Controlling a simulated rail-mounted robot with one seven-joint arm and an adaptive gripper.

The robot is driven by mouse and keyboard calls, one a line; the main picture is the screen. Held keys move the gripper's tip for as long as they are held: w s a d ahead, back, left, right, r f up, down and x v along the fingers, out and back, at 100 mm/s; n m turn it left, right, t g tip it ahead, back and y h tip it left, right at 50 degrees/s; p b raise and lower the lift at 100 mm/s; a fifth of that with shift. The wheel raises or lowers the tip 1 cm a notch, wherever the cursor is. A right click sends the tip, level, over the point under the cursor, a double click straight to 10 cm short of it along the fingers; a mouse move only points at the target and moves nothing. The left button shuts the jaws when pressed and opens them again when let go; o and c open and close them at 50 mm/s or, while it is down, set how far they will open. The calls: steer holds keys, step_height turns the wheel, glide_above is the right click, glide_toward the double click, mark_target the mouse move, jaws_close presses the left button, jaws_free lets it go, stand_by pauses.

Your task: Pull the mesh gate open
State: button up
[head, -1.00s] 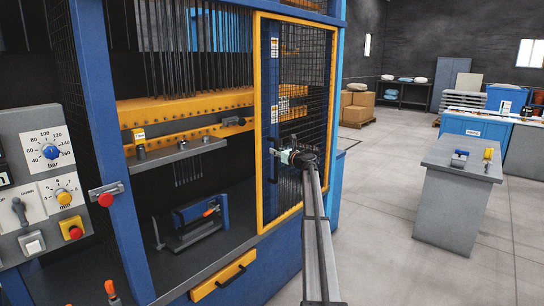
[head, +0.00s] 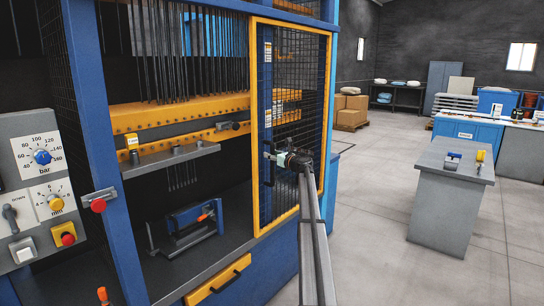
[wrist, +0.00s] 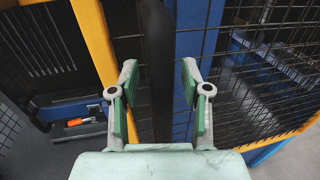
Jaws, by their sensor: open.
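The mesh gate (head: 254,110) has a yellow frame with dark wire mesh and stands upright over the right part of the blue machine's front. Its dark vertical handle (head: 266,172) is near the gate's left edge. My gripper (head: 274,153) is at the handle's height, reaching in from the right. In the wrist view, the handle (wrist: 157,60) runs between the two open fingers of my gripper (wrist: 157,92), with visible gaps to the green pads. The gate's yellow frame post (wrist: 94,35) is to the left of the fingers. The handle's lower end is hidden by my gripper.
Left of the gate, the machine's open bay shows a blue fixture (head: 190,226) and a grey shelf (head: 170,160). A control panel (head: 38,190) is at the far left. A grey bench (head: 440,205) stands at right, with clear floor (head: 375,240) between.

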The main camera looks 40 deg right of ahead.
steer(key=s, duration=1.2)
steer(key=shift+d, duration=0.25)
